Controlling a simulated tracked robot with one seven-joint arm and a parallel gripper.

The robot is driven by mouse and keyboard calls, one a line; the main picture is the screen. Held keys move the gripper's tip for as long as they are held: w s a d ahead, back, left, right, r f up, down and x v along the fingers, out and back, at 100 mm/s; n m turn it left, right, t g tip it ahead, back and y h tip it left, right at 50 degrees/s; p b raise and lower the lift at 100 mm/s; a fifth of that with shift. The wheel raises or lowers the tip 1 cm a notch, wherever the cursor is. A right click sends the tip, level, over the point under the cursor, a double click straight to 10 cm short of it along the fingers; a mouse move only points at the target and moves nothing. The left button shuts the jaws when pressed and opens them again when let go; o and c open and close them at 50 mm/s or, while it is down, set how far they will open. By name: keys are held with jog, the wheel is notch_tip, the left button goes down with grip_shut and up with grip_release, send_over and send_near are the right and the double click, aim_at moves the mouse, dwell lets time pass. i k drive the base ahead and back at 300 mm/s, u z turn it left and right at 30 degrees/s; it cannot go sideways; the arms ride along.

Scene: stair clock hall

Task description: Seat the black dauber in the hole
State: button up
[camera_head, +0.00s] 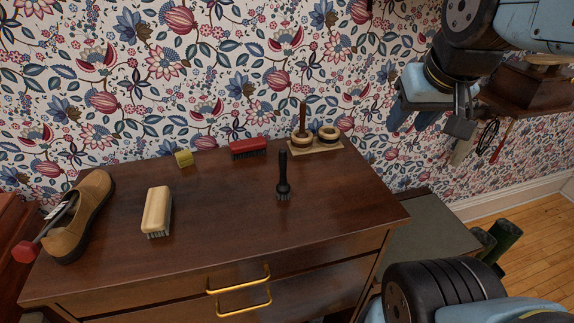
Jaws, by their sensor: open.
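The black dauber (283,178) stands upright on the dresser top, bristles down and handle up. Behind it, to the right, a pale stand (316,148) holds two ring-shaped holders. A brown-handled dauber (303,115) is in the left ring. The right ring (328,132) has an open hole with nothing in it. My gripper (425,122) is open and empty at the upper right, well to the right of the stand and the black dauber. Part of its jaws is hard to make out.
A red brush (248,148), a yellow block (184,158), a cream-backed brush (157,212) and a tan shoe (80,218) lie on the dresser (225,235). Papered wall rises behind. A wooden wall shelf (524,90) is at the right. The dresser's front middle is clear.

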aim_at(328, 138)
jog(key=k, duration=0.5)
jog(key=z, duration=1.4)
jog(key=k, duration=0.95)
jog(key=u, duration=0.8)
jog(key=i, duration=1)
jog(key=z, duration=0.05)
